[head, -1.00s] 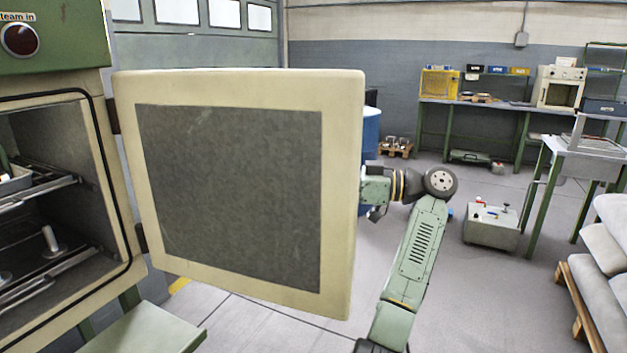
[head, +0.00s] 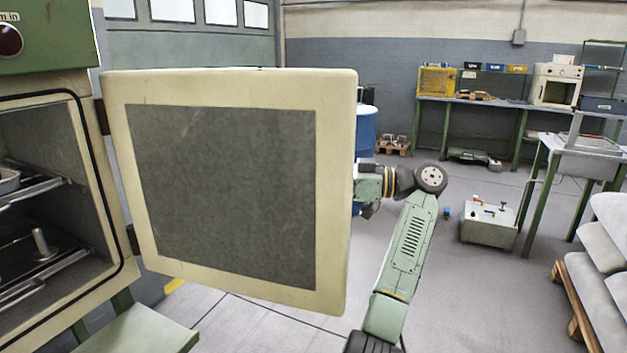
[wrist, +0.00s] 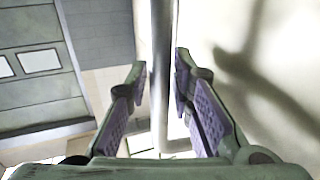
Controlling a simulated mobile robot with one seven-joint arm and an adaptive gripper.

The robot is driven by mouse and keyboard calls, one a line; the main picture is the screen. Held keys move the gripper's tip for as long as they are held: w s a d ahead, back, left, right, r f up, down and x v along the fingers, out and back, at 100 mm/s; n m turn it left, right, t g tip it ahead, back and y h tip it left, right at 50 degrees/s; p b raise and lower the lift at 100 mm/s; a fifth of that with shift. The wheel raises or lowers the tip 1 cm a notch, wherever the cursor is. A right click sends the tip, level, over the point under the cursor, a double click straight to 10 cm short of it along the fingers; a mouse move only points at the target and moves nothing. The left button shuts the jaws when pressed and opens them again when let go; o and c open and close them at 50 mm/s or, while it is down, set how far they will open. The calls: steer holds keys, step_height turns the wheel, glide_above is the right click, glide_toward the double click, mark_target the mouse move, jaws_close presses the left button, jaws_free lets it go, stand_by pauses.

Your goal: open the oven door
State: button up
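The oven (head: 60,95) stands at the left in the head view, its chamber exposed. Its cream door (head: 240,88) with a grey inner panel stands wide open, hinged on the oven's right side. My gripper (wrist: 161,75) is mostly hidden behind the door's free edge in the head view. In the wrist view its two fingers with purple pads stand on either side of the vertical metal door handle (wrist: 161,40). The fingers look apart, with narrow gaps beside the bar. The door's pale outer face (wrist: 270,40) is at the right there.
Oven racks (head: 40,185) show in the chamber. A green surface (head: 145,330) lies below the door. A blue drum (head: 366,130) is behind it. A grey box (head: 488,225), a table (head: 585,150) and sacks on a pallet (head: 605,255) stand right. Floor between is clear.

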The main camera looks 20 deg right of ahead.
steer(key=shift+o, duration=1.2)
steer(key=v, duration=1.2)
